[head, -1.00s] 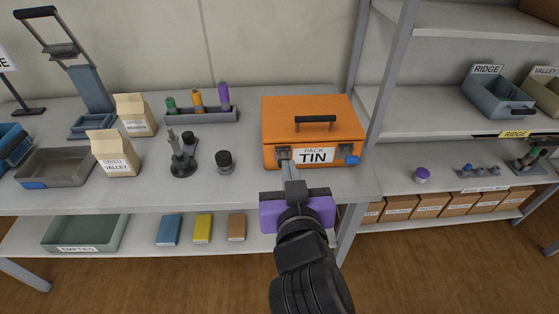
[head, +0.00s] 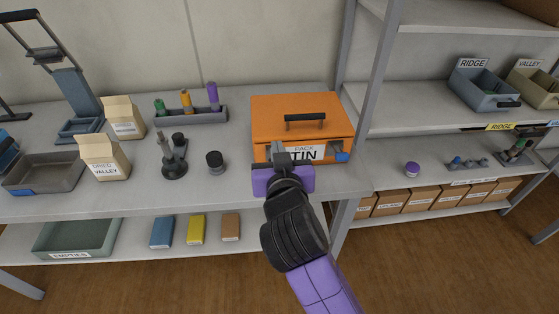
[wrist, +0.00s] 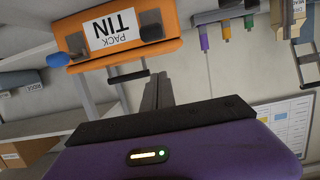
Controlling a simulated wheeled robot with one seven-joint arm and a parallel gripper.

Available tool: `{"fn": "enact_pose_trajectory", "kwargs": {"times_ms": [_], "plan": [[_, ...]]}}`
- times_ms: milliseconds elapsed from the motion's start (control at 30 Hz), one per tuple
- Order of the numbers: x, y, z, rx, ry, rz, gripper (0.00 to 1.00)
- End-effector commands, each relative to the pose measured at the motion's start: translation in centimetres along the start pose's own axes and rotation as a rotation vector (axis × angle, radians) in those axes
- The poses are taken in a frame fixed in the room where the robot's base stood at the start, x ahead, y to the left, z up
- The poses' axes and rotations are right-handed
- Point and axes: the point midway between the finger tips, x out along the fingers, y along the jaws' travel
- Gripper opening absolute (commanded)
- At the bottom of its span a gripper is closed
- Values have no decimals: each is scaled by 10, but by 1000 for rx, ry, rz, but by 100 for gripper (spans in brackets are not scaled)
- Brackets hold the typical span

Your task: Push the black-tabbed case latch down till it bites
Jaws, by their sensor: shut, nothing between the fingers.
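The orange case (head: 262,113) marked PACK TIN stands on the bench with its black handle (head: 305,117) on top. It shows upside down in the wrist view (wrist: 170,22). The black-tabbed latch (wrist: 151,25) is on the case front beside the label; in the head view my gripper hides it. A second latch with a blue tab (wrist: 60,58) is at the other end of the label, also seen in the head view (head: 342,156). My gripper (head: 279,147) is shut and empty, in front of the black-tabbed latch. Contact cannot be told.
Left of the case are a black-capped jar (head: 215,162), a grey rack of coloured tubes (head: 190,117), a dark stand (head: 174,165) and cardboard boxes (head: 105,160). A shelf post (head: 374,90) rises close on the right. Bench front left of my gripper is clear.

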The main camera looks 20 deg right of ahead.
Motion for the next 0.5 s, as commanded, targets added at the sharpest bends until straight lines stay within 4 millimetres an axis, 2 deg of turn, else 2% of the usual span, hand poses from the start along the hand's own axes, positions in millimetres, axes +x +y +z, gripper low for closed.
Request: {"fn": "enact_pose_trajectory", "kwargs": {"times_ms": [67, 100, 300, 500], "plan": [[16, 0, -1, 0, 0, 0, 0], [18, 0, 8, -2, -5, -1, 0], [22, 0, 32, -1, -3, -1, 0], [24, 0, 40, -1, -1, -2, 0]]}}
